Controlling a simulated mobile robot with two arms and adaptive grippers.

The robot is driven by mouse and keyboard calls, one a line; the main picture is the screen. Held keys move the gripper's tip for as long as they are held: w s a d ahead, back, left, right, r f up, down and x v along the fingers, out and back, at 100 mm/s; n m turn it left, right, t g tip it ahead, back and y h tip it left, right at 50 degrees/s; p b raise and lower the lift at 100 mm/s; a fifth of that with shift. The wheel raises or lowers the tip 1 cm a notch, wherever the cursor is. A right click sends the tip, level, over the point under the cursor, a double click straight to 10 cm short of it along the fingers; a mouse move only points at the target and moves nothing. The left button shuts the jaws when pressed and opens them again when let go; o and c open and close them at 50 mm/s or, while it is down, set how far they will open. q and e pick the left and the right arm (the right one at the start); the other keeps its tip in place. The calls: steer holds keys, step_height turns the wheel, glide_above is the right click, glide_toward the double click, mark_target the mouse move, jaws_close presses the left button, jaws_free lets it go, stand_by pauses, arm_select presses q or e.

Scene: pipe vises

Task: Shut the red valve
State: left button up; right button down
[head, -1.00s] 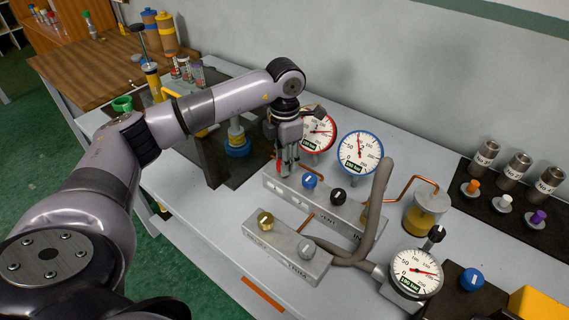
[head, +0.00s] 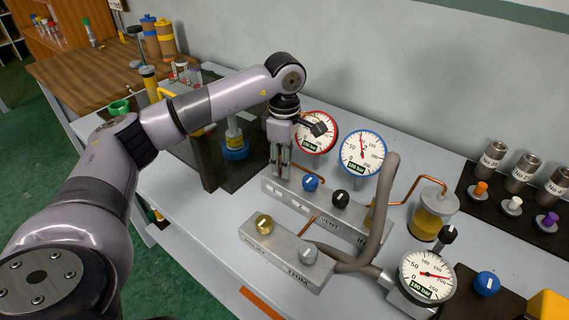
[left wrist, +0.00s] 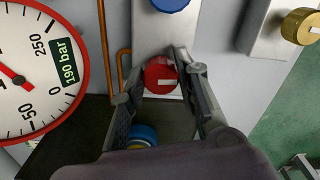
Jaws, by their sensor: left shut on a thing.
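The red valve knob (left wrist: 160,74) has a white mark on its face and shows between the fingers in the left wrist view. My left gripper (head: 281,172) points down at the left end of the long grey valve block (head: 268,187). It is shut on the red knob; its fingers also show in the left wrist view (left wrist: 163,92). In the head view the knob is hidden by the fingers. The red-rimmed gauge (head: 318,137) stands just behind; in the left wrist view its display (left wrist: 69,61) reads 190 bar. My right gripper is not in view.
A blue knob (head: 311,183) and a black knob (head: 340,199) sit on the same block, right of the gripper. A shorter block with a brass knob (head: 263,222) and grey knob (head: 307,252) lies in front. A thick grey hose (head: 382,215) and blue-rimmed gauge (head: 362,152) stand to the right.

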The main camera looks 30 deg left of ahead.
arm_select(q)
steer(key=shift+r+m, duration=0.1)
steer(key=shift+m, duration=0.6)
steer(key=o, duration=1.2)
steer(key=shift+c, duration=0.2)
step_height(320, 180, up, 12)
